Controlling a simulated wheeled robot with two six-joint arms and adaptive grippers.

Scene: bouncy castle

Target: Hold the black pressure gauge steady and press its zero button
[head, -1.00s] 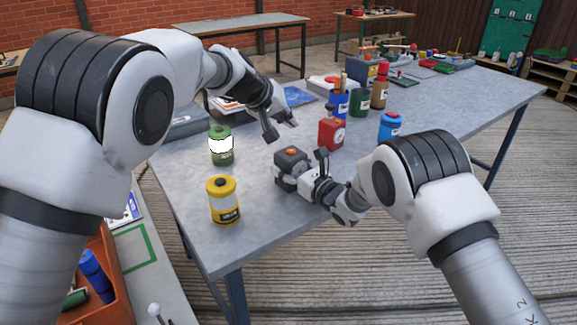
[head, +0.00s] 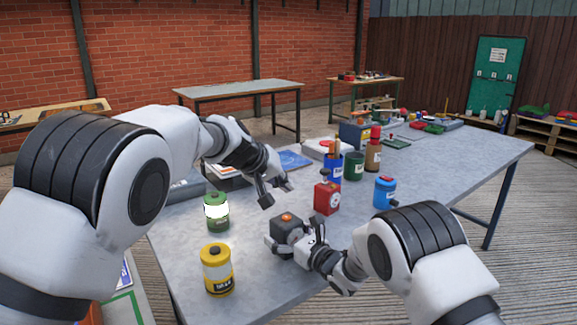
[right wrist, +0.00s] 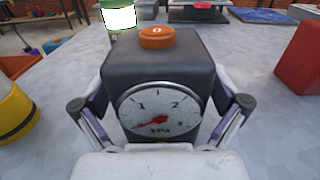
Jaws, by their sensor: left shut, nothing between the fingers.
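The black pressure gauge (head: 287,229) stands on the grey table, with an orange zero button (head: 287,217) on top. In the right wrist view the gauge (right wrist: 160,70) is upright, its round white dial facing the camera and the button (right wrist: 157,37) fully visible. My right gripper (head: 294,240) has a finger against each side of the gauge; it also shows in the right wrist view (right wrist: 160,108). My left gripper (head: 276,194) is shut and empty, above and a little behind the gauge, apart from the button.
A red gauge-like block (head: 326,198) stands behind and right of the black gauge. A green canister (head: 216,212) and a yellow canister (head: 217,270) stand to the left, a blue canister (head: 385,192) to the right. The table (head: 450,165) is clear at right.

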